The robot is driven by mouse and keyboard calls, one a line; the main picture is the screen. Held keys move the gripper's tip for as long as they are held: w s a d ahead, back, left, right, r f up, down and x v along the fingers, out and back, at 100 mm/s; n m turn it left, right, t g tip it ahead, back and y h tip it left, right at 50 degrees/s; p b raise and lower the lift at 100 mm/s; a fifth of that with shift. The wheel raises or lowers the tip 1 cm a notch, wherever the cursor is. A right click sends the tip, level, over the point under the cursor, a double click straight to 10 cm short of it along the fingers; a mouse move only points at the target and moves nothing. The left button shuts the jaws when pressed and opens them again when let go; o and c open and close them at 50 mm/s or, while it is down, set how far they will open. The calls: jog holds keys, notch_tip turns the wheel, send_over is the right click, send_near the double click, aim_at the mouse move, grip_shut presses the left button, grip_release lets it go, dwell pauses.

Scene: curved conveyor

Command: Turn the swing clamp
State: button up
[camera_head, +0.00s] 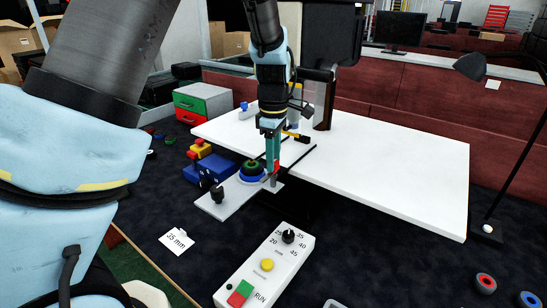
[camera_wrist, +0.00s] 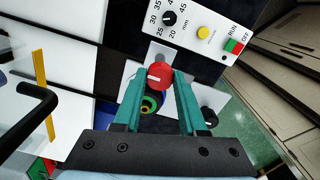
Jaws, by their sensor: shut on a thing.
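My gripper (camera_head: 272,165) points down over a small white plate (camera_head: 222,207) at the near left corner of the white table. In the wrist view its two teal fingers (camera_wrist: 159,78) stand on both sides of a red cylindrical handle (camera_wrist: 159,76), and the jaws are shut on it. The handle, which seems to be the swing clamp's, also shows as a red patch at the fingertips in the head view (camera_head: 277,168), with a grey metal part below it. Stacked green and blue round parts (camera_head: 251,171) sit beside it on the plate. The clamp's arm is mostly hidden.
A white control box (camera_head: 264,268) with a dial, a yellow button and a RUN switch stands in front. A black knob (camera_head: 217,193) rises from the plate. The white table (camera_head: 400,165) is mostly clear at right.

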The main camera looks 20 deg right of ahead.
grip_shut()
jog(key=shift+m, duration=0.4)
jog(key=m+b, duration=0.1)
jog(key=m, duration=0.2)
jog(key=m+b, duration=0.1)
jog(key=m, duration=0.3)
jog(key=m+b, duration=0.1)
jog(key=m, duration=0.4)
jog(key=shift+m, duration=0.4)
jog(key=m, duration=0.4)
jog(key=shift+b, duration=0.3)
jog(key=shift+a+m, duration=0.1)
jog(key=shift+m, duration=0.2)
